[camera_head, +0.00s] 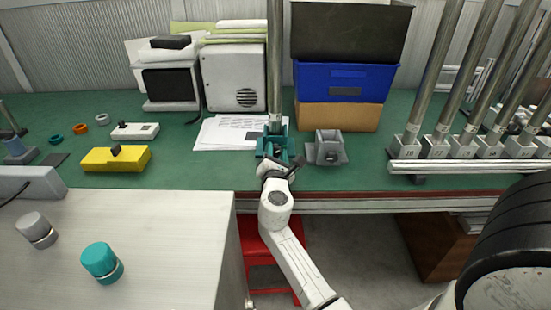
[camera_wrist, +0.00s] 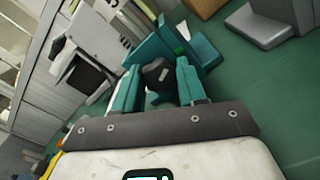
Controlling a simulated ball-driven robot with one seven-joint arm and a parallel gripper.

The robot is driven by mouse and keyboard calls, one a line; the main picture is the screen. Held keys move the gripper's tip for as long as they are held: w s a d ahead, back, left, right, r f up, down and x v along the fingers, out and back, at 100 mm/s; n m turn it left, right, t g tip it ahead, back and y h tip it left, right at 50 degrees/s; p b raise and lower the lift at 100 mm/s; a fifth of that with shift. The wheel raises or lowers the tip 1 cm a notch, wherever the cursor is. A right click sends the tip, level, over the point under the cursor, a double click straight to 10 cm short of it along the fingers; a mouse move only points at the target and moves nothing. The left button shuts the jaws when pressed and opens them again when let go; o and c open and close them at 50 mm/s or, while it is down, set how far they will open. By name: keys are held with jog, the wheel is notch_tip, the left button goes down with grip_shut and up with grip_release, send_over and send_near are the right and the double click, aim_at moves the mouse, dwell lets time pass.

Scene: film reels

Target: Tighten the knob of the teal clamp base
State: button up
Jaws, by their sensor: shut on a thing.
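The teal clamp base (camera_head: 266,146) stands on the green bench with a tall metal rod (camera_head: 275,60) rising upright from it. In the wrist view the teal clamp base (camera_wrist: 204,51) shows just beyond my fingers. Its dark knob (camera_wrist: 157,75) sits between my two teal fingers. My gripper (camera_head: 277,164) reaches the front of the base from the near side. In the wrist view my gripper (camera_wrist: 157,70) is shut on the knob, one finger on each side. In the head view the knob is hidden behind my gripper.
A grey clamp base (camera_head: 329,149) stands close to the right. Papers (camera_head: 220,133) lie behind on the left. Stacked boxes (camera_head: 345,78) stand behind. Several rods in a rack (camera_head: 470,165) are at the right. A yellow box (camera_head: 105,160) lies left; the bench between is clear.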

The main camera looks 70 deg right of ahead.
jog(key=shift+f+m+b, duration=0.1)
jog(key=shift+m+b, duration=0.25)
jog(key=shift+m, duration=0.35)
jog(key=o, duration=1.1)
jog(key=shift+c, duration=0.2)
jog(key=shift+a, duration=0.1)
jog(key=v, duration=1)
jog(key=shift+s+a, duration=0.15)
jog(key=shift+a, duration=0.15)
